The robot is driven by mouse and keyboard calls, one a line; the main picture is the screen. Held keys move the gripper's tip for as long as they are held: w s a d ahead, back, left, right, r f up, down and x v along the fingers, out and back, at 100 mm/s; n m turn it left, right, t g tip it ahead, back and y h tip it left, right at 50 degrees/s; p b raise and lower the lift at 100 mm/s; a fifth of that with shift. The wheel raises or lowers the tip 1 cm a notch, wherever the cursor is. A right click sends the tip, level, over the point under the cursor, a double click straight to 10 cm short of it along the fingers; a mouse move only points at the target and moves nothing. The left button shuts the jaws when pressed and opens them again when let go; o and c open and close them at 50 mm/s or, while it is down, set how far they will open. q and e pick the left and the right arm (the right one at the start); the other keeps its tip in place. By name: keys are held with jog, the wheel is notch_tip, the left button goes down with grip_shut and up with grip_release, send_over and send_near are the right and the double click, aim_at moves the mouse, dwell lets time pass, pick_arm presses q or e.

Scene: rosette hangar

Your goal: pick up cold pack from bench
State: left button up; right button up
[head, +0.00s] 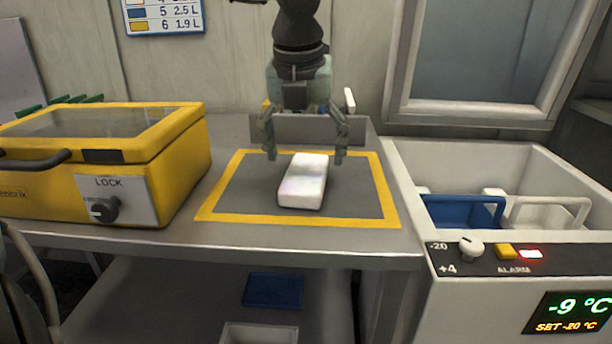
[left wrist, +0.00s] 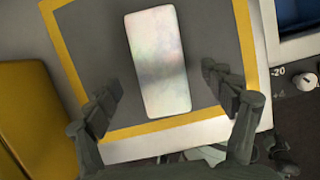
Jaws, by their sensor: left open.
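The cold pack (head: 303,184) is a white, rounded block lying flat on the grey bench area inside a yellow-bordered square (head: 225,202). My left gripper (head: 304,154) is open, pointing down over the far end of the pack, with a finger to each side of it. In the left wrist view the pack (left wrist: 158,62) lies beyond and between the spread fingers of the left gripper (left wrist: 165,92), with clear gaps on both sides. Nothing is held. I cannot tell the exact height of the fingertips above the bench. My right gripper is not in view.
A yellow case (head: 185,150) with a LOCK knob (head: 103,209) stands on the bench at left. At right is an open white freezer (head: 395,170) holding a blue bin (head: 450,212) and a white one; its display reads -9 °C. A shelf below the bench (head: 320,243) holds a blue tray (head: 273,290).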

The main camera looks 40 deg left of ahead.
aim_at(306, 171)
pick_arm(q)
jog(key=shift+x, duration=1.9)
jog(key=shift+s, duration=0.1)
jog(key=c, duration=1.4)
jog(key=shift+c, duration=0.6)
jog(key=shift+r, duration=0.1)
